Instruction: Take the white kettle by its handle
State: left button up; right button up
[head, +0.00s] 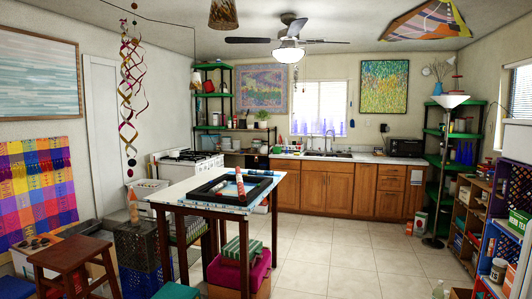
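I cannot make out a white kettle with a handle anywhere in the head view. The stove (190,158) at the back left has dark grates on top, and the small items around it are too small to tell apart. Neither of my grippers shows in the view.
A tall table (170,191) stands left of centre, with a black frame and a striped cone (240,184) on it. A wooden stool (70,256) and crates (137,247) stand at the left. Shelves (466,215) line the right. The tiled floor (350,255) is clear at centre right.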

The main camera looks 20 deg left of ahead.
aim_at(264, 150)
jog(key=i+z, duration=0.2)
jog(key=i, duration=0.45)
jog(key=i+z, duration=0.15)
jog(key=i, duration=1.5)
jog(key=i+u, duration=0.15)
jog(key=i, duration=0.65)
jog(key=i+l+u, duration=0.1)
jog(key=i, duration=0.7)
jog(key=i+u, duration=0.3)
jog(key=i, duration=0.45)
jog(key=i+l+u, duration=0.15)
jog(key=i+u, duration=0.15)
jog(key=i, duration=1.25)
jog(key=i+j+z, duration=0.15)
jog(key=i, duration=0.65)
jog(key=i+l+u, duration=0.1)
jog(key=i, duration=0.7)
jog(key=i+l+u, duration=0.1)
jog(key=i, duration=0.7)
jog(key=i+u, duration=0.7)
jog(key=i, duration=0.15)
jog(key=i+l+u, duration=0.15)
jog(key=i+u, duration=0.25)
jog(key=i+j+u, duration=0.1)
jog(key=i, duration=0.3)
jog(key=i+j+u, duration=0.15)
jog(key=i, duration=0.3)
jog(key=i+j+u, duration=0.1)
jog(key=i, duration=0.35)
jog(key=j, duration=0.1)
